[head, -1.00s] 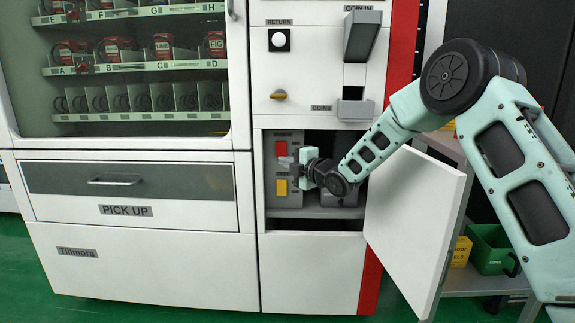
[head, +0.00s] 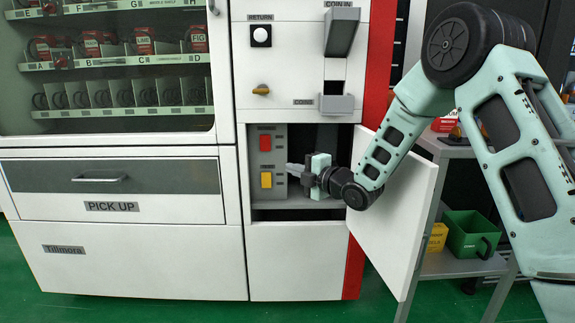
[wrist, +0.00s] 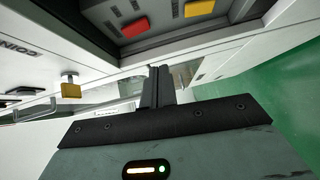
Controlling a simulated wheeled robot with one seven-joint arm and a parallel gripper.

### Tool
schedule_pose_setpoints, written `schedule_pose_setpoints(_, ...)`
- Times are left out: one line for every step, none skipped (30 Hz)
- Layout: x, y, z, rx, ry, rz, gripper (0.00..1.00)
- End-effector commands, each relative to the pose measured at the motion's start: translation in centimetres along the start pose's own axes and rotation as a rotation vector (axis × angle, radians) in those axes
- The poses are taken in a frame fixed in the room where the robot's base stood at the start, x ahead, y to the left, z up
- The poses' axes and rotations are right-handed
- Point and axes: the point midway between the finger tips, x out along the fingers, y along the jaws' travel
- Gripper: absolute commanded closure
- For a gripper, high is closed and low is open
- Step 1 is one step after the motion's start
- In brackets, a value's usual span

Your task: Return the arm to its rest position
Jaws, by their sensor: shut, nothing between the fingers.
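My gripper (head: 296,172) is in the head view at the mouth of the open compartment in the vending machine's lower right. Its fingers point left, close to a panel with a red button (head: 265,142) and a yellow button (head: 266,180). The fingers are together with nothing between them. In the wrist view the shut fingers (wrist: 158,85) stand in the middle, with the red button (wrist: 134,27) and yellow button (wrist: 199,8) above them. My arm reaches in from the right, over the open door.
The compartment's white door (head: 395,220) stands open to the right, close to my forearm. A grey shelf (head: 455,264) with a green bin (head: 470,235) and a yellow box (head: 437,237) is beyond it. The pick-up drawer (head: 110,188) is shut. Green floor is clear in front.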

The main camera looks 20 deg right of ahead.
Motion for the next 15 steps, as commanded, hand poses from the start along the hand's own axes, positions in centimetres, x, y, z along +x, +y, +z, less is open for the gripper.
schedule_pose_setpoints(-0.1,0.0,0.01,0.0,0.0,0.0,1.0)
schedule_pose_setpoints(-0.11,-0.01,0.01,0.0,0.0,0.0,1.0)
schedule_pose_setpoints(-0.12,-0.02,0.01,0.0,0.0,0.0,1.0)
schedule_pose_setpoints(-0.11,-0.02,0.01,0.0,0.0,0.0,1.0)
schedule_pose_setpoints(-0.11,-0.03,0.01,-0.001,0.0,0.0,1.0)
schedule_pose_setpoints(-0.1,-0.03,0.01,-0.001,0.0,0.0,1.0)
schedule_pose_setpoints(-0.09,-0.02,0.01,-0.001,0.0,0.0,1.0)
schedule_pose_setpoints(-0.09,-0.03,0.01,-0.001,0.0,0.0,1.0)
schedule_pose_setpoints(-0.09,-0.03,0.01,-0.001,0.0,0.0,1.0)
schedule_pose_setpoints(-0.08,-0.02,0.01,-0.001,0.0,0.0,1.0)
schedule_pose_setpoints(-0.08,-0.03,0.01,-0.001,0.0,0.0,1.0)
schedule_pose_setpoints(-0.08,-0.03,0.0,-0.001,0.0,0.0,1.0)
schedule_pose_setpoints(-0.08,-0.02,0.01,-0.001,0.0,0.0,1.0)
schedule_pose_setpoints(-0.07,-0.02,-0.02,0.0,0.0,-0.001,1.0)
schedule_pose_setpoints(-0.03,0.02,-0.32,0.008,0.001,-0.008,1.0)
